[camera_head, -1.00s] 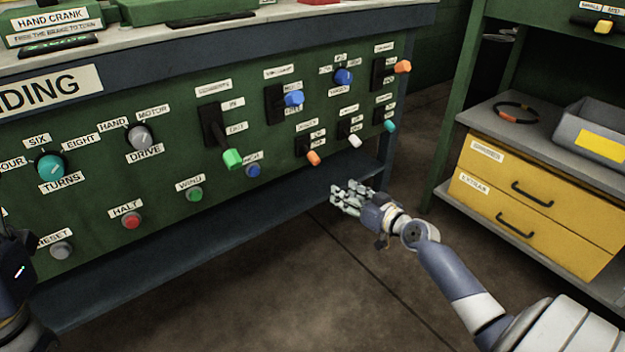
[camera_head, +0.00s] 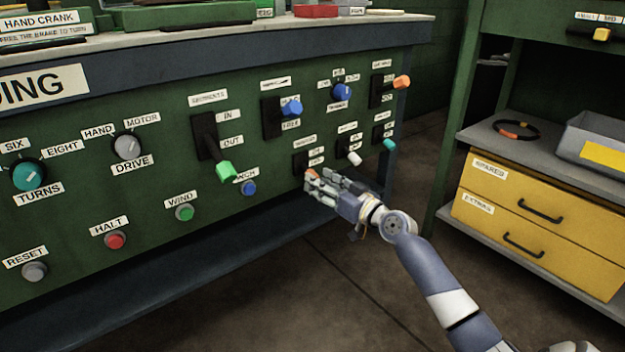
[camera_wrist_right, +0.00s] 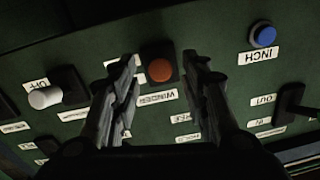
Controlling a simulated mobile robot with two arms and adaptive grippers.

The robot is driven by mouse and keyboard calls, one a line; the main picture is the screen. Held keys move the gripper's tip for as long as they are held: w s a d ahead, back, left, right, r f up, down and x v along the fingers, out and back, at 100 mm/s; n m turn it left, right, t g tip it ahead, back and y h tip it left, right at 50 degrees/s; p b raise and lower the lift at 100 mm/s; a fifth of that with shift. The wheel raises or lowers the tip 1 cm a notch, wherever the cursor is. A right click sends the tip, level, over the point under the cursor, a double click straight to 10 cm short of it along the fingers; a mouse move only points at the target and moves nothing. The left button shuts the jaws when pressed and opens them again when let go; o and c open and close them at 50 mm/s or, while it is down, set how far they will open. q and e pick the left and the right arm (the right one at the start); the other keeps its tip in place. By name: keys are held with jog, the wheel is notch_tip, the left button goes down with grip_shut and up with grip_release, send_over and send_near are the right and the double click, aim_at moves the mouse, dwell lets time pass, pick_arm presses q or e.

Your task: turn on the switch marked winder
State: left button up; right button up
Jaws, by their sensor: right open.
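The winder switch is a dark plate with an orange-tipped lever (camera_head: 311,174) on the green panel, low and right of the middle in the head view. In the right wrist view its orange tip (camera_wrist_right: 159,70) faces the camera, with the upside-down WINDER label beside it. My right gripper (camera_head: 317,184) is at the switch and partly hides it in the head view. In the right wrist view its open fingers stand on either side of the orange tip, with gaps. I cannot tell which position the lever is in. My left gripper is out of view.
A white-tipped switch (camera_head: 355,159) and a teal-tipped switch (camera_head: 389,145) sit to the right. The blue INCH button (camera_head: 249,188) and the green-handled lever (camera_head: 227,171) are to the left. A shelf with yellow drawers (camera_head: 540,215) stands at the right, past open floor.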

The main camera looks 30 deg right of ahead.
jog(key=shift+w+a+b, duration=0.15)
jog(key=shift+w+b, duration=0.05)
jog(key=shift+w, duration=0.75)
jog(key=shift+w+a+b, duration=0.15)
jog(key=shift+w, duration=0.8)
grip_shut()
